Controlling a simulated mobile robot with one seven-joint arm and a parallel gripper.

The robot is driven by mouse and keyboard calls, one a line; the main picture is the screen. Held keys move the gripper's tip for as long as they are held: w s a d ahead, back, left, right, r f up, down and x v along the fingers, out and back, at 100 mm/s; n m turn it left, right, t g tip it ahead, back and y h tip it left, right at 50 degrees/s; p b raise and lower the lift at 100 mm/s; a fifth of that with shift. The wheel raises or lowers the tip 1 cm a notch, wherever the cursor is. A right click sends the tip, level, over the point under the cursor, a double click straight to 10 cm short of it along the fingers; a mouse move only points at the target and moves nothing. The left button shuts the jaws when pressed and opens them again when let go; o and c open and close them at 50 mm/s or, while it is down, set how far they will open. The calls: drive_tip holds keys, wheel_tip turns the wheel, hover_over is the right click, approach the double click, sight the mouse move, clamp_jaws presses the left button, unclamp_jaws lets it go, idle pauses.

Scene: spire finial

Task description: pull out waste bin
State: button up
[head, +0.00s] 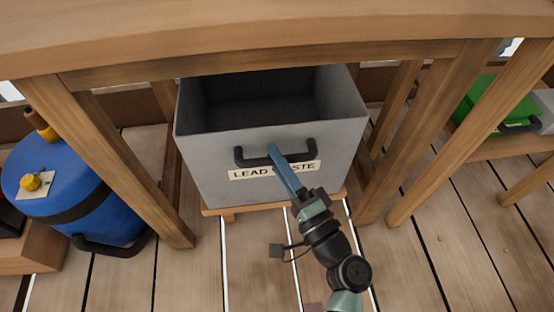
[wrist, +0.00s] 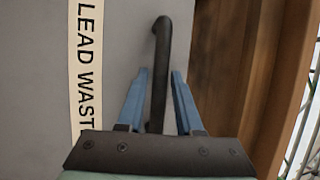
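The grey waste bin (head: 215,150) labelled "LEAD WASTE" stands on a low wooden ledge under the wooden table, its open top showing a dark, empty-looking inside. Its black handle (head: 250,160) is on the front face above the label. My gripper (head: 271,149) reaches up to the handle's middle from the front right. In the wrist view, my gripper (wrist: 160,72) has one blue finger on each side of the handle (wrist: 161,40). The fingers look open, with narrow gaps beside the bar. Contact between fingertips and handle cannot be told.
The wooden table (head: 270,28) covers the bin from above, with legs (head: 128,165) on both sides of it. A blue drum (head: 100,190) stands at the left. A green box (head: 500,108) sits on a shelf at the right. The plank floor in front is clear.

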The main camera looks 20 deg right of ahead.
drive_tip(key=shift+w, duration=0.2)
clamp_jaws()
idle(1.3)
